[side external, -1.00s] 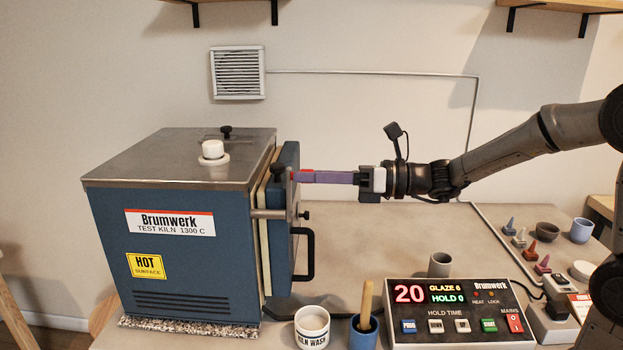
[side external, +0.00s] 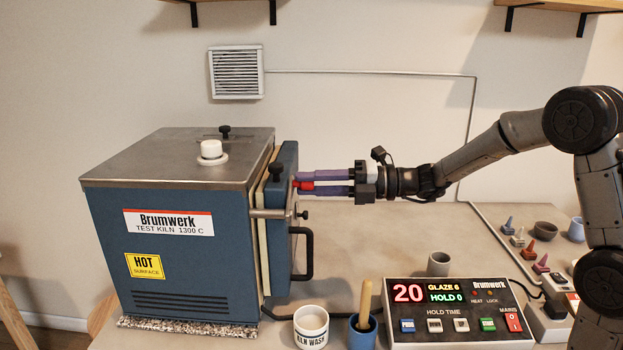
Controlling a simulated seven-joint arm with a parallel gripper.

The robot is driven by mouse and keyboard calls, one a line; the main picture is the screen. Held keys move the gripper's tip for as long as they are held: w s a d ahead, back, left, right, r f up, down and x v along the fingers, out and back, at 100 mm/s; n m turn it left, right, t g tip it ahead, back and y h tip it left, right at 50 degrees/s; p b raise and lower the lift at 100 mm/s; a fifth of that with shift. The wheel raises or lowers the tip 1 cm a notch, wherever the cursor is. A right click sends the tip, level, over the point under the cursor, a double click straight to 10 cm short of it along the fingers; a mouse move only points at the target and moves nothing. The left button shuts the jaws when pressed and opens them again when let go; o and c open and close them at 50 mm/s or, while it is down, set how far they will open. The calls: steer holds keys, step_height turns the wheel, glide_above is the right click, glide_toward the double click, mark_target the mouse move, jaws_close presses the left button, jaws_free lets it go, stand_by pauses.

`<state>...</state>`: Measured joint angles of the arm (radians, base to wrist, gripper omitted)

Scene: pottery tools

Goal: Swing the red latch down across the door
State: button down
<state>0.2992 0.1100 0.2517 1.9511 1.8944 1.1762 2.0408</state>
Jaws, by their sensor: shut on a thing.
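The red latch (side external: 306,185) is at the front face of the blue kiln door (side external: 280,255), near its upper part. Only a short red piece shows, between the fingertips; the rest of the latch is hidden. My gripper (side external: 300,183) comes in from the right, with its two purple fingers one above the other, and is shut on the red latch. The door stands upright against the kiln (side external: 180,255), with a cream edge between them. A black door handle (side external: 309,255) sticks out below the gripper.
A metal rod with a black knob (side external: 302,215) sits just below the fingers. A kiln wash tub (side external: 312,328), a blue cup (side external: 362,333) with a wooden handle, and a controller (side external: 455,312) stand in front. The table behind the controller is mostly clear.

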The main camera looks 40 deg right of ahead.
steer(key=shift+w+d+f+m, duration=0.2)
steer(key=shift+f+m, duration=0.65)
steer(key=shift+m, duration=0.4)
steer(key=shift+w+d+f+m, duration=0.15)
steer(key=shift+f+m, duration=0.65)
steer(key=shift+m, duration=0.45)
steer(key=shift+s+f, duration=0.1)
steer(key=c, duration=0.6)
jaws_free()
steer(key=shift+c, duration=0.2)
steer(key=v, duration=1.3)
steer(key=shift+s+d, duration=0.2)
steer(key=shift+d, duration=0.15)
